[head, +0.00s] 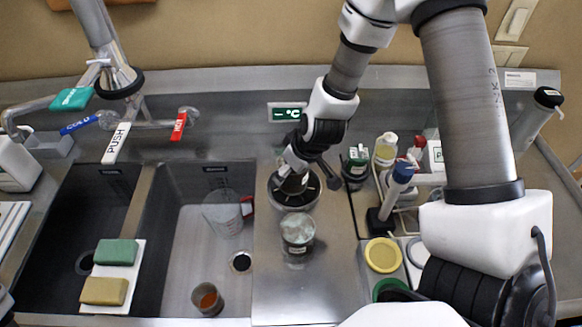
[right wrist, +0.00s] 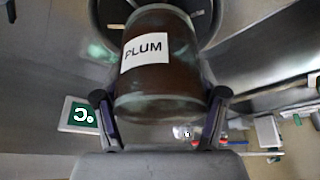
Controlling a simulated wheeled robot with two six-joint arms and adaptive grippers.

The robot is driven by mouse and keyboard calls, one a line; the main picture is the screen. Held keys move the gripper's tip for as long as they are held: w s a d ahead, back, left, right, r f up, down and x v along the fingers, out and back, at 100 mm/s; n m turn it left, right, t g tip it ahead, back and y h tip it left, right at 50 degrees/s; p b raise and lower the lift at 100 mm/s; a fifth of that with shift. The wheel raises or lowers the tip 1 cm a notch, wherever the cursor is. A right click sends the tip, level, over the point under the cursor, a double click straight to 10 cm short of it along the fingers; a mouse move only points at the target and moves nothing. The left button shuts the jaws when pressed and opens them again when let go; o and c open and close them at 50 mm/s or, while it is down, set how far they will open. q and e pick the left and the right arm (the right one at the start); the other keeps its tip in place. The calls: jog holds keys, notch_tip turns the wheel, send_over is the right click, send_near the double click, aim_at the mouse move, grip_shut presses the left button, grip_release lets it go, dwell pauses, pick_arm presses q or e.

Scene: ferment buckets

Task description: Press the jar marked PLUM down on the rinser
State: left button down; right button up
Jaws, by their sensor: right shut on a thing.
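The jar marked PLUM (right wrist: 155,75) is dark brown with a white label, seen large in the right wrist view. My right gripper (right wrist: 162,112) is shut on it, one finger on each side. In the head view my right gripper (head: 302,163) is over the rinser (head: 300,203), a round dark basin with spokes set in the steel counter. The rinser's rim and spokes also show behind the jar in the right wrist view (right wrist: 203,25). The jar is over the rinser's middle; I cannot tell whether they touch. My left gripper is not in view.
A glass jar with a pale top (head: 298,232) stands just in front of the rinser. The sink (head: 175,245) lies left, with a clear pitcher (head: 222,215) and an amber cup (head: 207,299).

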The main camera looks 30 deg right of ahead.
jog(key=shift+w+d, duration=0.1)
jog(key=shift+d, duration=0.15)
jog(key=shift+d+p, duration=0.15)
jog(key=shift+p, duration=0.35)
jog(key=shift+f+b, duration=0.85)
jog(key=shift+f, duration=0.35)
dwell(1.5)
notch_tip(320, 180, up, 8)
jog(key=p, duration=0.8)
jog(key=shift+r+p, duration=0.15)
jog(key=shift+p, duration=0.15)
jog(key=shift+f, duration=0.2)
